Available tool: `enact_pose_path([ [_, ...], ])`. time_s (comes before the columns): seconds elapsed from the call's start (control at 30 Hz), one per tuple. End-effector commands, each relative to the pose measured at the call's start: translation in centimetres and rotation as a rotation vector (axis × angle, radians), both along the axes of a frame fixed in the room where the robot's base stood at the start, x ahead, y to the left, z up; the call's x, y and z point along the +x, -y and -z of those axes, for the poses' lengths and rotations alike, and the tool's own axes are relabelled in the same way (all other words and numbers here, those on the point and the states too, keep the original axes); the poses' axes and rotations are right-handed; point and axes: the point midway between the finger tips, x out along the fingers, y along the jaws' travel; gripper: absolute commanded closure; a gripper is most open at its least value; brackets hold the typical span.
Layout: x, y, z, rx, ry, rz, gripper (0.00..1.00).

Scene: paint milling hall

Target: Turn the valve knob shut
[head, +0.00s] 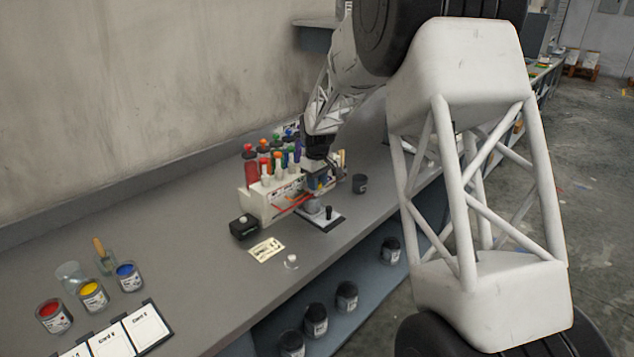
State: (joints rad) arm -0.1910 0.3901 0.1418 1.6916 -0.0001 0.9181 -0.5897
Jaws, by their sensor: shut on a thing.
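My gripper (317,188) points down over the bench, small in the head view, in front of the white tinting machine (262,206). It is shut on the valve knob, which the fingers almost wholly hide. Just below it is a grey rounded valve body (313,206) on a pale, dark-edged plate (322,223). A small black upright post (328,212) stands on the same plate, to the right. The knob's turn angle cannot be told from here.
Several coloured bottles stand on the machine. A black box (243,227), a yellowish card (266,250) and a dark cup (359,184) lie close around. Paint cans (93,295) and a glass beaker (70,275) stand front left. The bench between is mostly clear.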

Motion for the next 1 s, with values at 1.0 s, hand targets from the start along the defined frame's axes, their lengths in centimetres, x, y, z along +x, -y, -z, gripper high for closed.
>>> enact_pose_path([
  [1.0,0.01,-0.01,0.0,0.001,0.001,0.664,0.93],
])
